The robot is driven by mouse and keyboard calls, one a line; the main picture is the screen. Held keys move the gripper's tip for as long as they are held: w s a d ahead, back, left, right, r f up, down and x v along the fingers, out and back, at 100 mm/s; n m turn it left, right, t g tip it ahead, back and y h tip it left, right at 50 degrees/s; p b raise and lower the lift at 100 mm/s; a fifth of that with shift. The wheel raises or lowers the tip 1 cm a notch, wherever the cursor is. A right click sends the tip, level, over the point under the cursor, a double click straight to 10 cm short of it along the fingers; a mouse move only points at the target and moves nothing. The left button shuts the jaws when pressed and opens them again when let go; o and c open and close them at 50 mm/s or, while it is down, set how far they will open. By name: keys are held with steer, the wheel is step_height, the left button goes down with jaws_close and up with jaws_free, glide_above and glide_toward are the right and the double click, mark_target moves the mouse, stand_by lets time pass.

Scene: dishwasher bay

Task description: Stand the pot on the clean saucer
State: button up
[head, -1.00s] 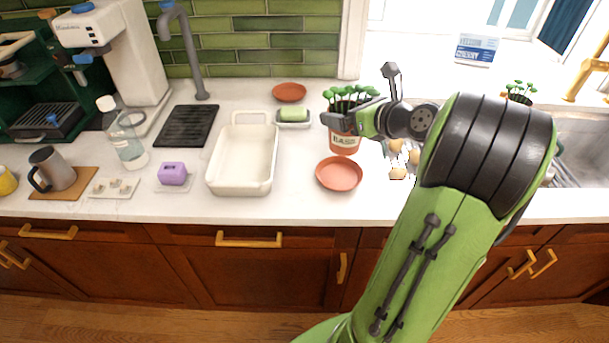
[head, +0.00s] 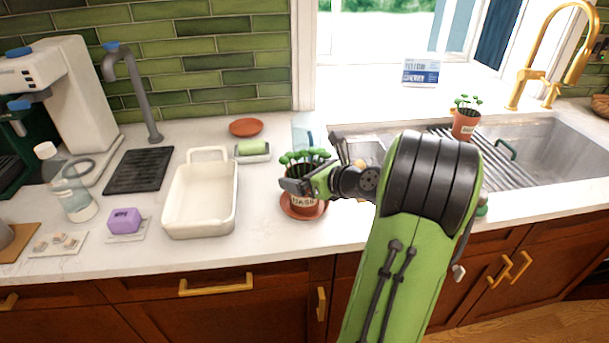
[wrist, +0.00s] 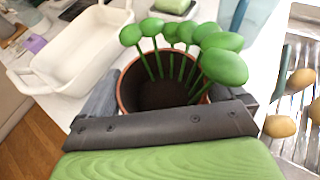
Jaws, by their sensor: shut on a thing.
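The terracotta pot (head: 304,197) with green sprouts and a white label stands upright in my gripper (head: 302,184). In the wrist view, my gripper (wrist: 165,108) has a finger on each side of the pot (wrist: 125,82), shut on it. A terracotta saucer (head: 290,210) shows around the pot's foot, on the counter's front part. The pot is over or on this saucer; I cannot tell whether they touch. A second, darker orange saucer (head: 246,127) lies empty at the back. I cannot make out dirt on either.
A white dish (head: 200,215) stands to the left, with a green sponge on a tray (head: 254,153) behind it. A clear glass (head: 304,130) stands behind the pot. The sink (head: 540,150) and another potted plant (head: 464,125) are to the right. Roundish brown things lie right of the pot.

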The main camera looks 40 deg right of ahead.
steer(key=o, duration=1.4)
steer(key=shift+s+d+r, duration=0.1)
steer(key=shift+s+r, duration=0.1)
steer(key=shift+r, duration=0.05)
steer(key=p+v, duration=0.3)
steer(key=v, duration=0.9)
steer(key=w+a+f+n+g+y, duration=0.1)
steer(key=w+a+n+g, duration=0.15)
steer(key=a+n, duration=0.65)
steer(key=w+a+n+g+y, duration=0.1)
steer(key=a+n+g, duration=0.3)
steer(key=a+n, duration=0.55)
steer(key=s+a+n+g+h, duration=0.2)
steer(key=s+a+n, duration=0.6)
steer(key=s+n, duration=0.65)
steer(key=r+n+p, duration=0.1)
steer(key=r+p, duration=0.1)
steer(key=w+r+n+p, duration=0.1)
steer(key=r+p, duration=0.1)
steer(key=w+r+p, duration=0.1)
steer(key=r+p, duration=0.1)
steer(key=r, duration=0.1)
steer(key=shift+w+n+t, duration=0.15)
steer(key=shift+n+t, duration=0.1)
steer(key=shift+n, duration=0.15)
